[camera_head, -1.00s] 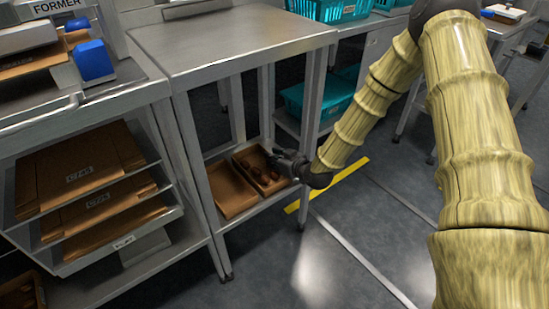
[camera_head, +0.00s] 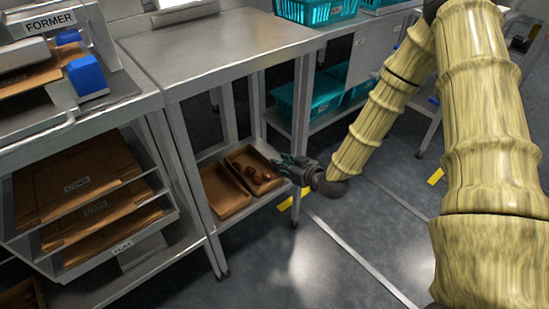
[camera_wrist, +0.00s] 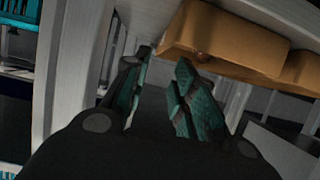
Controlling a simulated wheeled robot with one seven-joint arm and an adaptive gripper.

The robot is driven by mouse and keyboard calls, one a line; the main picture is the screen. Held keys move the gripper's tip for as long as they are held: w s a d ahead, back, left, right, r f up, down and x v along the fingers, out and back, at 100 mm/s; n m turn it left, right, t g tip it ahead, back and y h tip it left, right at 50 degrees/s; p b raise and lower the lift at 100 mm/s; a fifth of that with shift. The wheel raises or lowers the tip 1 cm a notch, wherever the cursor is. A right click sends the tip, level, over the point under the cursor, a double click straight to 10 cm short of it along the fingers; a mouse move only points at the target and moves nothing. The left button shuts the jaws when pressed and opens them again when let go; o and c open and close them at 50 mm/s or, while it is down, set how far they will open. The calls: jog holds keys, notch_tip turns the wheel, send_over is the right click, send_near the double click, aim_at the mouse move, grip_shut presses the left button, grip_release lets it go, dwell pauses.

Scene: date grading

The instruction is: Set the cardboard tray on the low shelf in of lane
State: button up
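A cardboard tray (camera_head: 266,188) with a few brown dates in it rests on the low shelf (camera_head: 252,209) under the steel table. It sits just right of a second cardboard tray (camera_head: 222,192), which looks empty.
The steel table top (camera_head: 220,45) above the shelf is bare. Table legs (camera_head: 300,110) flank the shelf opening. A rack at left holds flat cardboard (camera_head: 75,182). Teal crates (camera_head: 318,95) stand on a shelf behind.

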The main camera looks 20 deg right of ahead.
jog(key=shift+v, duration=1.25)
